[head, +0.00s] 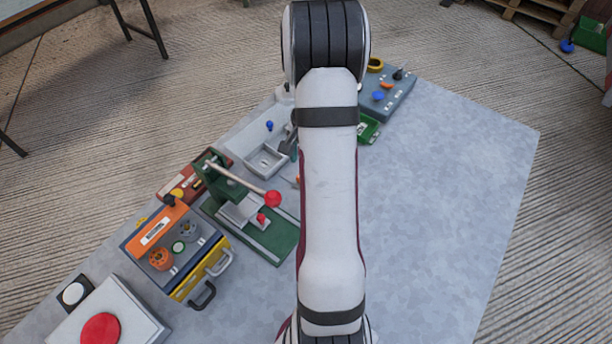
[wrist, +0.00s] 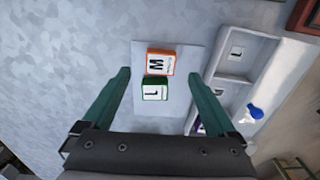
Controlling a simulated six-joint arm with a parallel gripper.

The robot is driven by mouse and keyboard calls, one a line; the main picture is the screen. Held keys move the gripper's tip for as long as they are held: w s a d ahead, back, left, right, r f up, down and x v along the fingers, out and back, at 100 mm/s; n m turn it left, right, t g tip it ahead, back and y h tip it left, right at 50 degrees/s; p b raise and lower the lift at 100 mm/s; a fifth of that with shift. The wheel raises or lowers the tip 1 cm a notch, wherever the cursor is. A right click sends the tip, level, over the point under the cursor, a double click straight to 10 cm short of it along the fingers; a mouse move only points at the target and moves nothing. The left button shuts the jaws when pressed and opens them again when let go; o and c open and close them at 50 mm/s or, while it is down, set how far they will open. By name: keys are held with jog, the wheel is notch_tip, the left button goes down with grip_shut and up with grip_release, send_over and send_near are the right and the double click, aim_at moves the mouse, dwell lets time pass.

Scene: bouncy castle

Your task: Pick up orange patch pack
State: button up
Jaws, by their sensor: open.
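The orange patch pack (wrist: 160,63), a small box with a white label reading M, lies on a pale flat panel in the wrist view. A green pack (wrist: 155,90) labelled L sits right beside it, on the side nearer my gripper's base; they look touching or nearly so. My gripper (wrist: 158,80) is open, its two teal fingers spread to either side of the packs with nothing held. I cannot tell how high the fingertips are above the packs. In the head view my arm hides most of this area.
A grey compartment tray (wrist: 232,65) with a blue knob (wrist: 256,111) stands close to the right finger. In the head view, a green lever press (head: 265,238), an orange-topped box (head: 158,232) and a red button box (head: 65,325) stand left. The table's right side (head: 440,200) is clear.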

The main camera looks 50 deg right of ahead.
notch_tip(320, 180, down, 5)
jog(key=shift+f, duration=0.15)
jog(key=c, duration=1.4)
